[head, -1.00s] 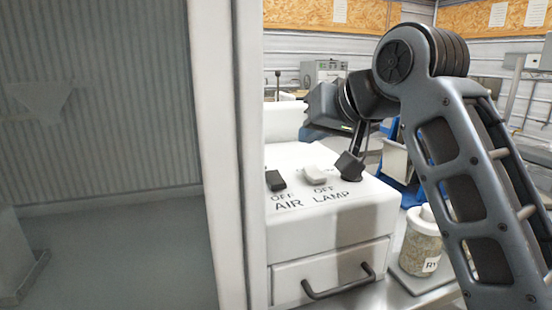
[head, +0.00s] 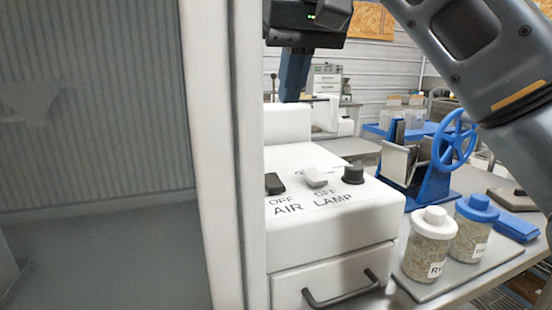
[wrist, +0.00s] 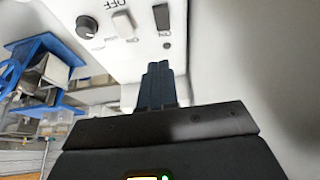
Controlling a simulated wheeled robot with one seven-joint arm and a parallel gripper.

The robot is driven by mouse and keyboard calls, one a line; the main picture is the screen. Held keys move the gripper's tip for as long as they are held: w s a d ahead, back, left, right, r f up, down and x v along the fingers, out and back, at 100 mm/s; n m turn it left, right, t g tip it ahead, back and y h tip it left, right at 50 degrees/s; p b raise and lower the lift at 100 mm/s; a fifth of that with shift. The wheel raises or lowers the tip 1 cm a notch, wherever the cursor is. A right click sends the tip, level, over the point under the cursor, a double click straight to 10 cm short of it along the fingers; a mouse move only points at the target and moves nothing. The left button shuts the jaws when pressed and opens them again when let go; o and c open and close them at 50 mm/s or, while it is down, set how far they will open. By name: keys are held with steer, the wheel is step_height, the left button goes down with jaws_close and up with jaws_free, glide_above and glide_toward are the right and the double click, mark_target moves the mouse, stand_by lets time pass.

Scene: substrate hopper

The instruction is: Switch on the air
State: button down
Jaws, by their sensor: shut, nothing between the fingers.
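The white control box (head: 340,222) stands right of the cabinet's post in the head view. Its black AIR rocker switch (head: 274,183) has "OFF" printed in front of it. The white LAMP switch (head: 315,177) sits to its right, then a black knob (head: 353,174). My gripper (head: 290,98) is shut and empty, pointing down, raised above the box and apart from the switches. In the wrist view, my fingertips (wrist: 157,66) point toward the panel, with the black switch (wrist: 161,17), white switch (wrist: 123,23) and knob (wrist: 87,27) beyond them.
A pale post (head: 218,150) and glazed cabinet stand close on the left. Two grain jars, one white-lidded (head: 428,245) and one blue-lidded (head: 472,228), stand right of the box. A drawer handle (head: 340,290) juts from its front. A blue handwheel (head: 455,140) stands behind.

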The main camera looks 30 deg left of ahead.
mark_target(277, 177)
steer(key=x, duration=1.4)
steer(key=shift+s+f, duration=0.1)
